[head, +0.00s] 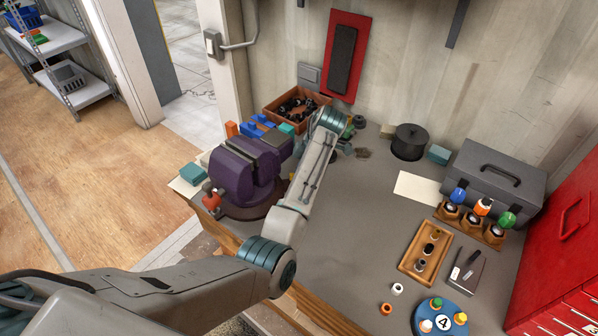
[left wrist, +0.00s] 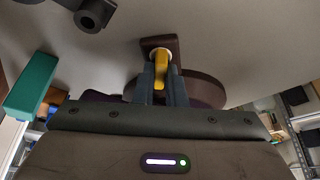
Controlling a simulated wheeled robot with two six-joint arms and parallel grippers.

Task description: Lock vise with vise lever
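The purple vise (head: 245,168) stands on a round base at the left front corner of the bench. My left arm comes in from the left and reaches past the vise's right side. In the head view its gripper is hidden behind the wrist. In the left wrist view my left gripper (left wrist: 161,82) has its two fingers close together on either side of a yellow piece (left wrist: 160,63), which looks like the vise lever. The yellow piece fills the gap and sits by a dark brown block (left wrist: 158,43). My right gripper is not in view.
A wooden box (head: 297,104) of dark parts stands behind the vise. Blue and teal blocks (head: 262,127) lie beside it. A black round pot (head: 408,141), a grey toolbox (head: 494,180) and a wooden tray (head: 425,254) stand to the right. The bench middle is clear.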

